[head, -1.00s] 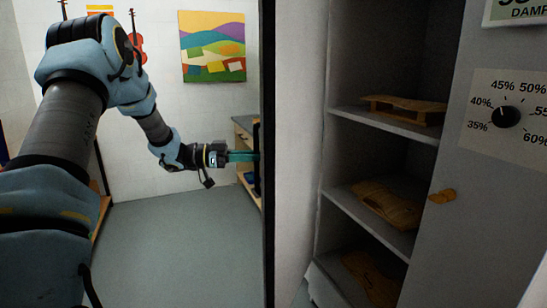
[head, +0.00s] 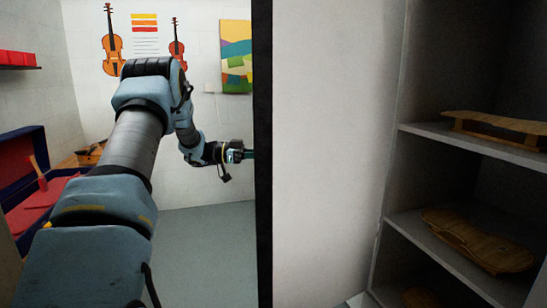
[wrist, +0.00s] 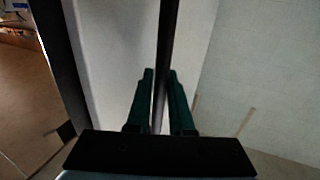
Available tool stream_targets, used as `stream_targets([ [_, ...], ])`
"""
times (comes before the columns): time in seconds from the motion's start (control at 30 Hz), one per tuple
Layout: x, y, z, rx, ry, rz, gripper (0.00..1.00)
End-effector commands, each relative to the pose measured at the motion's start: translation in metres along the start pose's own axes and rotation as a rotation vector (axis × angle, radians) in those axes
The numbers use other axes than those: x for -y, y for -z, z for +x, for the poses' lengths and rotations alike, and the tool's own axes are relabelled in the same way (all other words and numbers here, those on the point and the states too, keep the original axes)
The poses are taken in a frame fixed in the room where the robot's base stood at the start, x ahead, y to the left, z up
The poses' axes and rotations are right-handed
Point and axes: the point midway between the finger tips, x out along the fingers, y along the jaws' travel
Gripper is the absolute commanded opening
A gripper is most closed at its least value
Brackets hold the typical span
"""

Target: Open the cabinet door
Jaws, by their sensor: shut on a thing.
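The cabinet door (head: 332,150) stands open, with its pale face and dark free edge (head: 262,150) toward me in the head view. Behind it to the right is the open cabinet with shelves (head: 455,145). My gripper (head: 249,154) is at the left of the door's edge, and its fingertips are partly hidden behind that edge. In the wrist view its green fingers (wrist: 160,100) sit on either side of a dark upright bar, the door handle (wrist: 167,50), and are shut on it. The door's pale outer face (wrist: 110,55) lies beside the bar.
Wooden violin parts (head: 478,242) lie on the cabinet shelves. A dark blue case with red lining (head: 35,185) is at the far left. A painting (head: 236,57) and violin pictures (head: 112,42) hang on the back wall. Grey floor (head: 205,250) is clear left of the door.

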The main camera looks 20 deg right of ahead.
Motion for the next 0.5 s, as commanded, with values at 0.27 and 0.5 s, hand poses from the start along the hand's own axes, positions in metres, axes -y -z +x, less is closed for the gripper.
stream_targets([
  [0.27, 0.0006, 0.0014, 0.001, -0.002, -0.001, 0.002, 0.0],
  [0.5, 0.0004, 0.0012, 0.0011, -0.002, -0.001, 0.002, 0.35],
])
